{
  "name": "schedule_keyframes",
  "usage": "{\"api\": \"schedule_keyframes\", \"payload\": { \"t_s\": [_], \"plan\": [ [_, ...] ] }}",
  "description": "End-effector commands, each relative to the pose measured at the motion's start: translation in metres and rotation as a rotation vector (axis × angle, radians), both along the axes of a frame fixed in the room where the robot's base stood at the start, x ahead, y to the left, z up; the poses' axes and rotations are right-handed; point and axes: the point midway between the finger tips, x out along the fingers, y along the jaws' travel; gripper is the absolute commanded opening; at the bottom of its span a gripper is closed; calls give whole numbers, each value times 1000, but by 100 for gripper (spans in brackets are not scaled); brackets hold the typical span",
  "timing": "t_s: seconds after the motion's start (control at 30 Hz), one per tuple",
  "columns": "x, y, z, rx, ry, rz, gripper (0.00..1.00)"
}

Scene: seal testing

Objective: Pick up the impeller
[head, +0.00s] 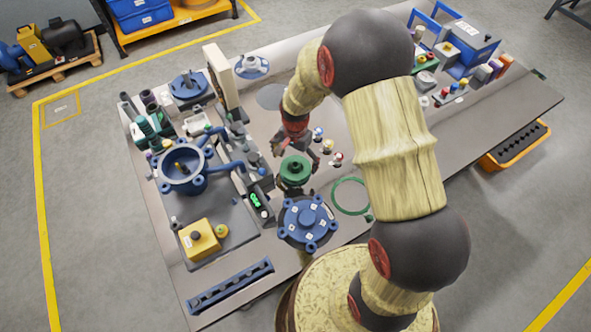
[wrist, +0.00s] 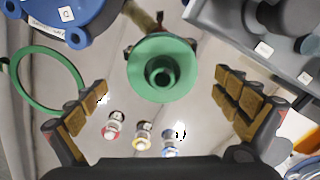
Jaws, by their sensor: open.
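The impeller (head: 295,168) is a green round part with a raised hub. In the wrist view the impeller (wrist: 150,86) is seen from above, with a dark bore in its centre. Small dark reddish pieces show at its edge; what bears it is mostly hidden. My gripper (head: 296,145) is above the table close to the impeller, on its far side in the head view. In the wrist view my gripper (wrist: 163,92) is open, with tan-padded fingers wide apart to the left and right. The impeller appears between and beyond the fingers, and no pad is seen touching it.
A blue flanged cover (head: 308,222) and a green ring (head: 350,196) lie near the impeller. Several small fittings (wrist: 143,135) with coloured bases stand close by. A grey fixture base (head: 221,232) with a blue housing (head: 188,182) and a yellow button box (head: 200,239) is to the left.

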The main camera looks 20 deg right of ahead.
Motion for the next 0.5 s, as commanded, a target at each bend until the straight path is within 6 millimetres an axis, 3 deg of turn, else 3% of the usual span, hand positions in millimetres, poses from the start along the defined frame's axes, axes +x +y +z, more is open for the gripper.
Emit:
{"api": "schedule_keyframes", "payload": {
  "t_s": [0.03, 0.2, 0.5],
  "plan": [
    [1, 1, -12, 0, 3, 1, 100],
    [3, 1, -34, 0, 3, 0, 100],
    [3, 1, -36, 0, 0, 0, 98]
  ]
}}
